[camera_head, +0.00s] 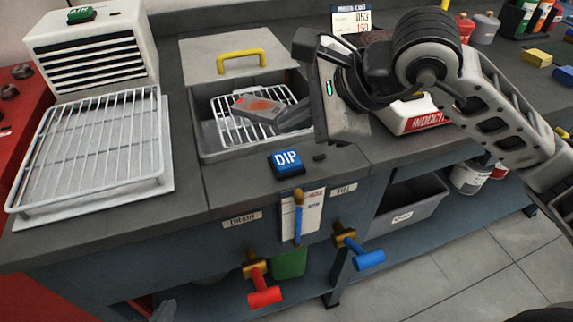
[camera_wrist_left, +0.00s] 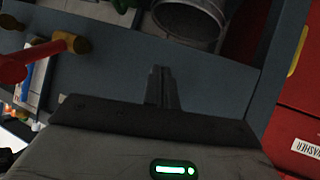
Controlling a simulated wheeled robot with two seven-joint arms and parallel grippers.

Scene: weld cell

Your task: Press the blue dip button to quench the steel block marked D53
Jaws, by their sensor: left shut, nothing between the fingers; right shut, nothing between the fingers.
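The blue DIP button (camera_head: 286,160) sits on the front edge of the bench, with nothing touching it. A grey steel block (camera_head: 250,110) with a glowing orange patch lies on the wire rack in the sunken basin (camera_head: 207,143); no D53 mark is readable on it. A card (camera_head: 350,20) at the back reads D53 and 150. My right gripper (camera_head: 284,122) is shut and empty beside the block; I cannot tell whether it touches. My left gripper (camera_wrist_left: 163,72) is shut and empty in the left wrist view, low before the bench front.
A wire cooling rack (camera_head: 90,145) and a vented box with a green AIR button (camera_head: 80,14) stand at left. Red (camera_head: 264,290) and blue (camera_head: 368,259) valve handles stick out of the bench front. A yellow-handled lid (camera_head: 200,62) lies behind the basin.

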